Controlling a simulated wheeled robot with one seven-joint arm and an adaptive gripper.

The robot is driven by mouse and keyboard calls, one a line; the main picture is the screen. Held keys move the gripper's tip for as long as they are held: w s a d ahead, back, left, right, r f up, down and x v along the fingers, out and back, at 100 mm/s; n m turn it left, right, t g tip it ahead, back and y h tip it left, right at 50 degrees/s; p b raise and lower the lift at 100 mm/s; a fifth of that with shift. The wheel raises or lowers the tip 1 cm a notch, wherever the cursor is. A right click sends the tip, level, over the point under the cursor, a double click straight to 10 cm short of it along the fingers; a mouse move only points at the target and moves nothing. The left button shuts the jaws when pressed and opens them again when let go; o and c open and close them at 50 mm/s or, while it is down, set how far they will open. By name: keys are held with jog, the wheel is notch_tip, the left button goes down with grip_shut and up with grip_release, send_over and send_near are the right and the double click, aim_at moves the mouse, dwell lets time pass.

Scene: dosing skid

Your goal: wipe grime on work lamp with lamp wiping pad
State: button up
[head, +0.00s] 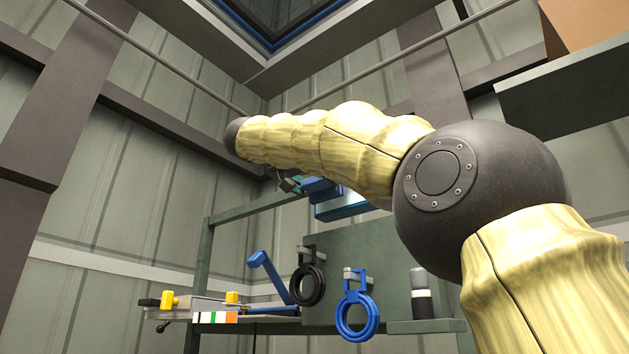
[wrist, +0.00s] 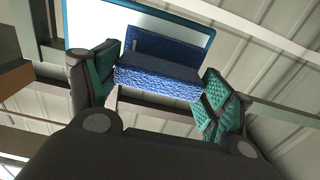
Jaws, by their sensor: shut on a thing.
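My gripper (wrist: 160,82) is shut on the lamp wiping pad (wrist: 158,78), a dark blue fuzzy block between its teal-lined fingers. Behind the pad in the wrist view is the work lamp (wrist: 95,22), a pale panel in a blue frame. The pad overlaps the lamp's lower part in this view; I cannot tell whether they touch. I cannot make out grime on the visible part of the face. In the head view the lamp (head: 342,208) shows below my arm, with the dark blue pad (head: 320,187) just above it. My arm hides much of the gripper there.
A green frame (head: 375,245) stands below, with a black ring (head: 309,286) and a blue ring (head: 357,316) hanging from it. A grey-black bottle (head: 420,293) stands on a small ledge at right. A tray (head: 195,308) with yellow clamps is at lower left. A shelf (head: 560,95) juts out upper right.

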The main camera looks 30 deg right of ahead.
jog(key=shift+x, duration=1.15)
dwell(0.7)
jog(key=shift+s, duration=0.1)
jog(key=shift+s+d+f+b, duration=0.1)
jog(key=shift+s+d+b, duration=0.15)
jog(key=shift+s+b, duration=0.3)
jog(key=shift+s+d+b, duration=0.2)
jog(key=shift+s+b, duration=0.2)
jog(key=shift+s, duration=0.2)
jog(key=shift+s+d+b, duration=0.2)
jog(key=shift+s+b, duration=0.15)
jog(key=shift+s, duration=0.25)
jog(key=shift+s+d+b, duration=0.4)
jog(key=shift+s+b, duration=0.45)
jog(key=shift+b, duration=0.1)
jog(key=shift+s+d+b, duration=0.45)
jog(key=shift+s+b, duration=0.45)
jog(key=shift+w, duration=0.2)
